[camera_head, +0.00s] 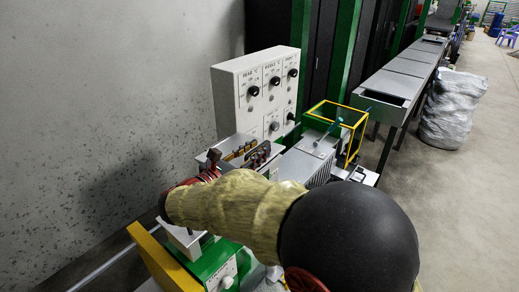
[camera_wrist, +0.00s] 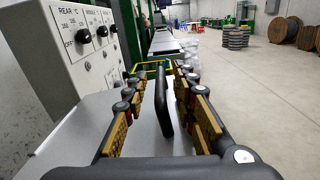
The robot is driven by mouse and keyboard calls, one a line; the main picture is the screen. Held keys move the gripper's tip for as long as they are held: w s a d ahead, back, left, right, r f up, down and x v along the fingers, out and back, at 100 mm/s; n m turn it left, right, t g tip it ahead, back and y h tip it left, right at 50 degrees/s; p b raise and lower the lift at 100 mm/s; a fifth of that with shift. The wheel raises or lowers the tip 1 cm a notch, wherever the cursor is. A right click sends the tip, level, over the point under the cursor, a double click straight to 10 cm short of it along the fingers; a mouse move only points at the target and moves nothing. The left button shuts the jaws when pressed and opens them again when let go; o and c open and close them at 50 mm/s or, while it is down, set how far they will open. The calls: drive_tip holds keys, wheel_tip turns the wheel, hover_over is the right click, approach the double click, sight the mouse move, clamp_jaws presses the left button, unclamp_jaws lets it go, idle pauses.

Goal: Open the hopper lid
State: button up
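The hopper lid (camera_wrist: 85,125) shows in the wrist view as a flat grey metal plate. A black bar handle (camera_wrist: 164,108) stands up from it in the middle of that view. My gripper (camera_wrist: 161,80) is open, with brown-padded fingers on both sides of the handle. Gaps show between the pads and the handle, so it is around the handle without visible grip. In the head view my gripper (camera_head: 250,154) is over the machine, just in front of the control box. There my gripper and arm hide much of the lid and handle.
A white control box (camera_head: 258,95) with black knobs stands close behind and left of my gripper. A yellow-edged guard frame (camera_head: 352,127) and a long grey trough (camera_head: 396,84) extend beyond. A wrapped grey bale (camera_head: 452,108) stands right.

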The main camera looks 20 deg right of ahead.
drive_tip(key=shift+x, duration=0.75)
drive_tip(key=c, duration=0.3)
drive_tip(key=c, duration=0.4)
clamp_jaws()
